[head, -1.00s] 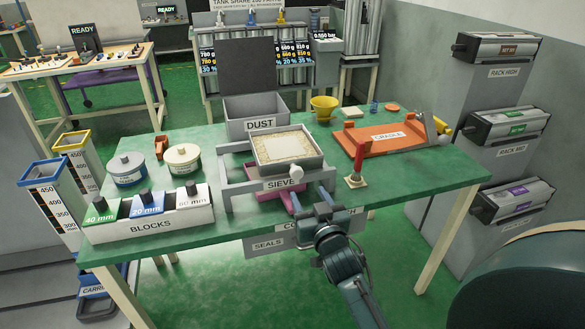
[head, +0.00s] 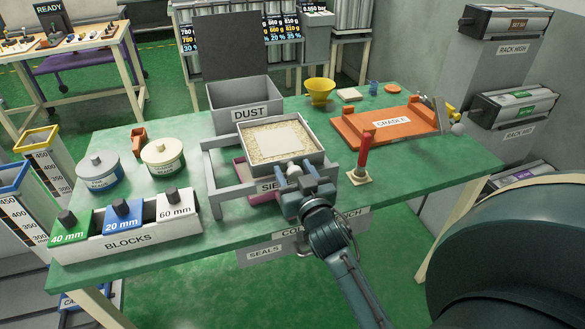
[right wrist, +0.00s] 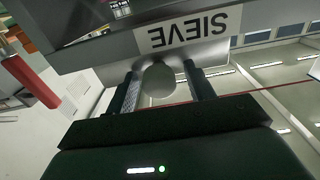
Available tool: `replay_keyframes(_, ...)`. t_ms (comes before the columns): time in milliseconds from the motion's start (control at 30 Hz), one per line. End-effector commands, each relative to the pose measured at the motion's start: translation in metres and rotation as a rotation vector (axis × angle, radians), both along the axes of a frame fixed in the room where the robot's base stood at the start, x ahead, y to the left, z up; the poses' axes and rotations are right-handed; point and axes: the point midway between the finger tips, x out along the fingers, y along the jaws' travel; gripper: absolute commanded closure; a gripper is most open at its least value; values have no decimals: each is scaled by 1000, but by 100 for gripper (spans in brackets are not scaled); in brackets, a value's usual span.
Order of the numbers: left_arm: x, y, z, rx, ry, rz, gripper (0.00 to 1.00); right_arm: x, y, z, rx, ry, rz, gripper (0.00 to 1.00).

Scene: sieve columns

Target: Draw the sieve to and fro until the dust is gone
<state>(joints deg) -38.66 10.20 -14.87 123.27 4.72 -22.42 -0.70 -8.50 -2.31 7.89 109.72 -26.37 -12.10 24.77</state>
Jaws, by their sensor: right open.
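The sieve (head: 318,160) is a grey square tray holding beige grains with a paler square patch in the middle. It sits on a grey frame (head: 218,176) on the green bench. A pink piece shows partly beneath it. My right gripper (head: 303,178) is at the sieve's front side and partly covers its label. In the right wrist view, the open fingers (right wrist: 161,88) stand on either side of a round grey knob (right wrist: 159,84) below the SIEVE label. Whether they touch the knob I cannot tell. My left gripper is not in view.
The DUST box (head: 246,112) stands open behind the sieve. A red-handled lever (head: 363,155) stands close to the right, with the orange cradle (head: 385,127) beyond. The blocks tray (head: 128,240) and two round tins (head: 163,157) are left. Bare bench lies right of the lever.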

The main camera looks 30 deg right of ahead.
Motion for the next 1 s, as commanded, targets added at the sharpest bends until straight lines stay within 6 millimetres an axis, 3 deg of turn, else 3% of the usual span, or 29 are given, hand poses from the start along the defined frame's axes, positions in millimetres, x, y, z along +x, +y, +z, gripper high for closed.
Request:
replay_keyframes(200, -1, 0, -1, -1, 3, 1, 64, 0, 0, 0, 0, 0, 0, 48)
replay_keyframes(833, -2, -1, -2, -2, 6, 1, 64, 0, 0, 0, 0, 0, 0, 99)
replay_keyframes(1000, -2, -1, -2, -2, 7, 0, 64, 0, 0, 0, 0, 0, 0, 100)
